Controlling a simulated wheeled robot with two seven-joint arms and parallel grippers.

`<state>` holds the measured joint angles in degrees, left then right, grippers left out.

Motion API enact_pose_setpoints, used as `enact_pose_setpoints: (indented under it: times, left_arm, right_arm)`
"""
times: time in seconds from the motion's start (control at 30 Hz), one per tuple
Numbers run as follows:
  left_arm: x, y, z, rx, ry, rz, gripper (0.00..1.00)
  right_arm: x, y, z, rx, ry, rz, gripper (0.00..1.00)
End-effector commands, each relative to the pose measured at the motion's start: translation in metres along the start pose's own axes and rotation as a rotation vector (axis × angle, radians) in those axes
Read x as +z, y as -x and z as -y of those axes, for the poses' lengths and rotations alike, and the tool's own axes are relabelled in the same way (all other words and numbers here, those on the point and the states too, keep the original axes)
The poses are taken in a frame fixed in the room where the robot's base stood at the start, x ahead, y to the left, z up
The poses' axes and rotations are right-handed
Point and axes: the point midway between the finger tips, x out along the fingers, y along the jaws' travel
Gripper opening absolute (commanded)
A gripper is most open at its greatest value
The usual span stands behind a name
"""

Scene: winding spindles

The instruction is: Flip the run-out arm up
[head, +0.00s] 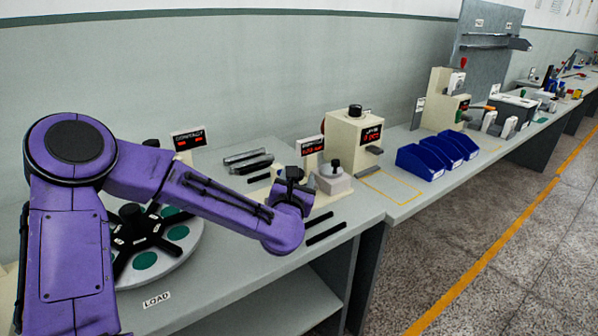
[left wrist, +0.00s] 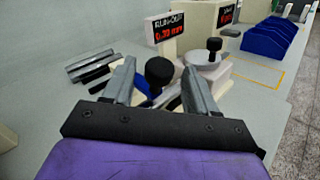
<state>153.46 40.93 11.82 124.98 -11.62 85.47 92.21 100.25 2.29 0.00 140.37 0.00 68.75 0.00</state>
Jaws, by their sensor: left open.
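A black round knob (left wrist: 158,71) shows between the two fingers of my left gripper (left wrist: 159,88) in the left wrist view, with visible gaps on both sides. It appears to belong to the run-out arm; the arm under it is mostly hidden by my gripper, with a bit of blue part (left wrist: 143,86) showing. The run-out display (left wrist: 165,37) stands just behind, lit red. In the head view my left gripper (head: 291,178) is open beside the run-out display (head: 312,146) and hides the arm. My right gripper is in neither view.
A pale round fixture with a black knob (head: 335,183) stands close right of my gripper. Grey bars (head: 248,160) lie behind. A black-spoked turntable (head: 185,250) is under my left arm. Blue bins (head: 420,161) stand farther right. The bench front (head: 240,285) is clear.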

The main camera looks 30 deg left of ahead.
Motion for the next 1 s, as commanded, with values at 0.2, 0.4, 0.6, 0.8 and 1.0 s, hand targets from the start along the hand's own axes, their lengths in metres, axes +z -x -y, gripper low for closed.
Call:
enact_pose_setpoints:
  times: [0.2, 0.4, 0.6, 0.8, 1.0]
  left_arm:
    - [0.000, -0.020, -0.001, 0.000, 0.000, 0.000, 0.57]
    - [0.000, -0.021, 0.000, 0.000, 0.000, 0.000, 0.57]
    - [0.000, -0.021, -0.001, 0.000, 0.000, 0.000, 0.02]
    - [0.001, -0.022, -0.001, -0.001, 0.003, -0.003, 0.00]
    - [0.009, -0.032, -0.001, -0.009, 0.037, -0.038, 0.00]
  right_arm:
    - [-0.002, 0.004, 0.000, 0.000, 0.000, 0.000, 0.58]
    - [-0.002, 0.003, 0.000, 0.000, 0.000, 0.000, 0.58]
    - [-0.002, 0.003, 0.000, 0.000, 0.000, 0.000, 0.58]
    - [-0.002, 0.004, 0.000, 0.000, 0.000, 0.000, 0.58]
    - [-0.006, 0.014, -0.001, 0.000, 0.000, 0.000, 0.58]
